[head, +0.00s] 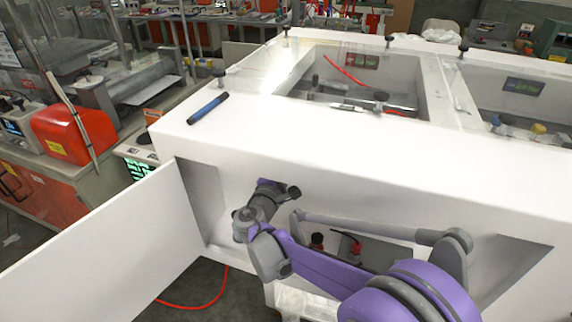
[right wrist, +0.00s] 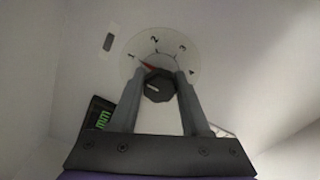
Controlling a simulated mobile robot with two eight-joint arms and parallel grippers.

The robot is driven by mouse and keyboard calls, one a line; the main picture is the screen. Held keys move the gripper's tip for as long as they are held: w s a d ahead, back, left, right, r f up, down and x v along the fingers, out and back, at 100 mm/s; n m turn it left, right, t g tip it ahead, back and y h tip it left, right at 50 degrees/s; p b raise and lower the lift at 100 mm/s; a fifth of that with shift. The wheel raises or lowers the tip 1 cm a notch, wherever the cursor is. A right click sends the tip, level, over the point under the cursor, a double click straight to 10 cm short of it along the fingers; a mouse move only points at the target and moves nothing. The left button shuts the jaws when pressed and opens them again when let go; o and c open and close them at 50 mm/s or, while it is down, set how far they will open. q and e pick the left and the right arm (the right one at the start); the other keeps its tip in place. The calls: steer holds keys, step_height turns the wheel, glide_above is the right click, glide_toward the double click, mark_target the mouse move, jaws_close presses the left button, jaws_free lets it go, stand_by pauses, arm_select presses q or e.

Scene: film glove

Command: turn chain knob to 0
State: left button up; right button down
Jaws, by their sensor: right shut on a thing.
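The chain knob (right wrist: 158,88) is a dark faceted knob at the middle of the right wrist view. A pale round dial (right wrist: 168,48) behind it shows 1, 2, 3 and 4. A red pointer (right wrist: 147,67) points up and left, close to the 1. A white mark on the knob's face points left. No 0 is visible; the fingers and knob cover the lower dial. My right gripper (right wrist: 161,92) is shut on the knob, one finger on each side. In the head view my purple right arm reaches to the white machine's front recess. My left gripper is not in view.
The white machine (head: 330,155) fills the centre, with an open door panel (head: 110,245) at left. A blue marker (head: 208,108) lies on its top. A small green-lit display (right wrist: 102,115) sits left of the gripper. A red cable (head: 200,300) lies on the floor.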

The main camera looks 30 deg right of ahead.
stand_by(0.3)
steer(key=shift+c, duration=1.9)
jaws_free()
steer(key=v, duration=1.1)
steer(key=shift+d, duration=0.1)
